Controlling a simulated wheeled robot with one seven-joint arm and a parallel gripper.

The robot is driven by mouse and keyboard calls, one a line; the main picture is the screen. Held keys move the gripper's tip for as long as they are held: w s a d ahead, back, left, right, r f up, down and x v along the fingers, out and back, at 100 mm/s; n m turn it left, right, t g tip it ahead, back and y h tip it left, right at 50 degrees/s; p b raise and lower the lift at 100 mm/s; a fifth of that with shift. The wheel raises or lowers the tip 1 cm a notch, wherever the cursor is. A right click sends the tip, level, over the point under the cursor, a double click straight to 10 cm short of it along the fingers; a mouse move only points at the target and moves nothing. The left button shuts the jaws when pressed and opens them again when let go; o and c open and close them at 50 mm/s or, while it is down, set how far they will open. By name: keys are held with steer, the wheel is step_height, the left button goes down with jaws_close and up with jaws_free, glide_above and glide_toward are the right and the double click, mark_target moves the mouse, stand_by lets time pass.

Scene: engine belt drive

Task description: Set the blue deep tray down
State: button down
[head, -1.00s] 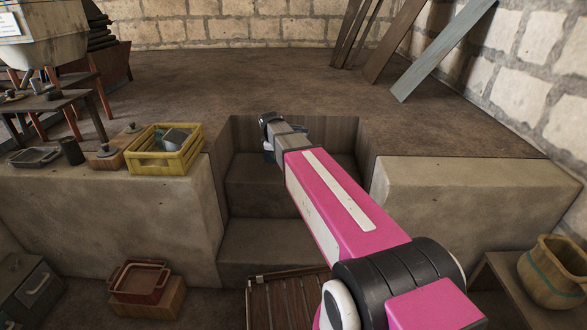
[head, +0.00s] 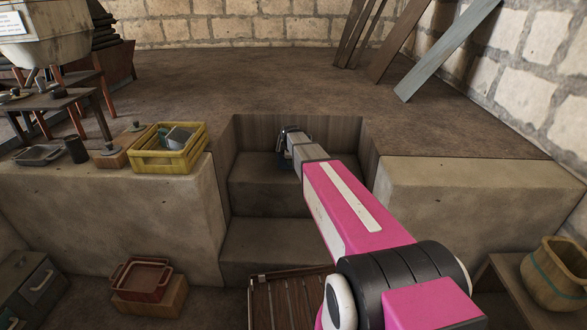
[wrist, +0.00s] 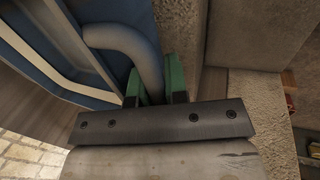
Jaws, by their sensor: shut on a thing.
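The blue deep tray (wrist: 108,28) fills the upper left of the wrist view, tilted in that picture, with a pale band along its side. My gripper (wrist: 154,84) is shut on its grey curved handle (wrist: 125,38), which runs between the green fingertips. In the head view my gripper (head: 290,140) is at the far end of my pink arm, over the upper part of the stepped recess. Only a small dark blue bit of the tray shows there; my arm hides the rest. I cannot tell whether the tray touches a step.
The stone steps (head: 265,242) lie between two raised ledges. A yellow crate (head: 166,160) stands on the left ledge (head: 120,215), with a dark shallow tray (head: 40,154) farther left. The right ledge (head: 470,180) is bare. A red tray (head: 143,279) sits low at left.

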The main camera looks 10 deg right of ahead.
steer(key=shift+w+d+f, duration=0.1)
steer(key=shift+d+f, duration=0.05)
steer(key=shift+f, duration=0.65)
steer(key=shift+w+d+f, duration=0.1)
steer(key=shift+d+f, duration=0.1)
steer(key=shift+f, duration=0.55)
steer(key=shift+w+d+f, duration=0.1)
steer(key=shift+d+f, duration=0.05)
steer(key=shift+f, duration=0.65)
steer(key=c, duration=1.1)
jaws_free()
steer(key=shift+c, duration=0.2)
steer(key=shift+r, duration=0.1)
